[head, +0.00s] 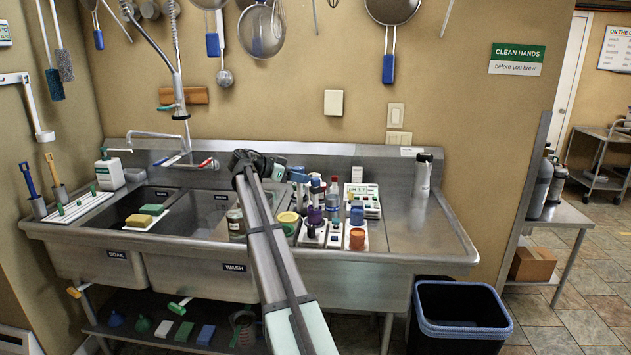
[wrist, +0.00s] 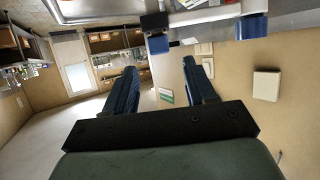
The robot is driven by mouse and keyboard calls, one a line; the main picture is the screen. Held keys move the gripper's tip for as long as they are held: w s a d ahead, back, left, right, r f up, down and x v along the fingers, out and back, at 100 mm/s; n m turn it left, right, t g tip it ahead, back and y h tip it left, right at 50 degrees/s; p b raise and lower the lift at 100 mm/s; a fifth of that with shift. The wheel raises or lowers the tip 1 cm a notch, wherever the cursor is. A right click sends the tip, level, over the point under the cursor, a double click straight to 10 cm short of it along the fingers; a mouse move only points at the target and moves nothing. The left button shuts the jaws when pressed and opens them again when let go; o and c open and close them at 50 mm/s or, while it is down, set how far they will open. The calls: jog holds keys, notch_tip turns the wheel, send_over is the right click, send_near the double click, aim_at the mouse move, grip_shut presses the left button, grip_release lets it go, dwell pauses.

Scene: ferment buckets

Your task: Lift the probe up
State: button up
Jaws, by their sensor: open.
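My gripper (wrist: 160,66) is open in the wrist view, its two dark blue fingers apart with nothing between them. In the head view its end (head: 300,177) is small and partly lost among the items behind the sink's middle. A pH meter (head: 362,194) with a lit display stands on the sink's right deck. In front of it are a purple cup (head: 314,215), a blue-topped item (head: 357,216) and an orange cup (head: 356,238) on white bases. I cannot pick out the probe for certain among these small items.
A jar (head: 235,222) and a yellow-topped container (head: 288,218) stand near my arm. Blue blocks on a pale bar (wrist: 250,27) top the wrist view.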

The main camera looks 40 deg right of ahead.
aim_at(314, 179)
jog(key=x, duration=0.7)
jog(key=shift+d+f, duration=0.15)
jog(key=shift+d, duration=0.1)
grip_shut()
dwell(0.3)
